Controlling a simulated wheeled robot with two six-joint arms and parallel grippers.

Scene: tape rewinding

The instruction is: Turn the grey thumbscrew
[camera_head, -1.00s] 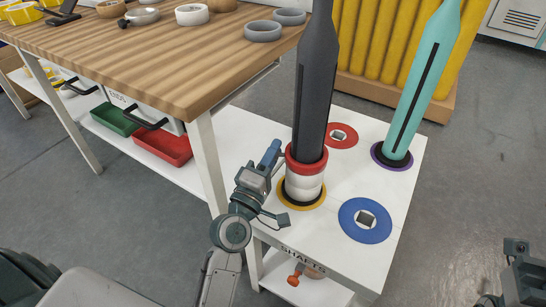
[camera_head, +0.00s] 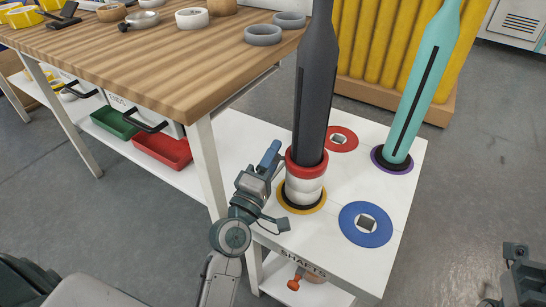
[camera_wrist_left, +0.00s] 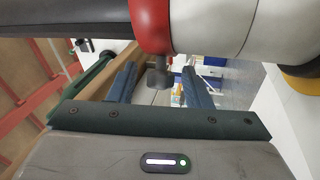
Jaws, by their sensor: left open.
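The grey thumbscrew (camera_wrist_left: 158,74) sticks out from a red collar (camera_wrist_left: 152,25), which is around the dark grey shaft (camera_head: 313,90) just above white rolls (camera_head: 304,187). In the left wrist view the thumbscrew lies between the two blue fingers of my left gripper (camera_wrist_left: 160,84), with a gap on each side. The gripper is open and holds nothing. In the head view the left gripper (camera_head: 273,155) is just left of the red collar (camera_head: 306,162), and the thumbscrew is mostly hidden there. Part of my right arm shows at the lower right edge; its jaws cannot be made out.
A teal shaft (camera_head: 425,85) stands on a purple ring at the back right. A red disc (camera_head: 349,133) and a blue disc (camera_head: 350,231) lie on the white table (camera_head: 388,195). The wooden workbench (camera_head: 160,70) and its leg (camera_head: 207,160) are close on the left.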

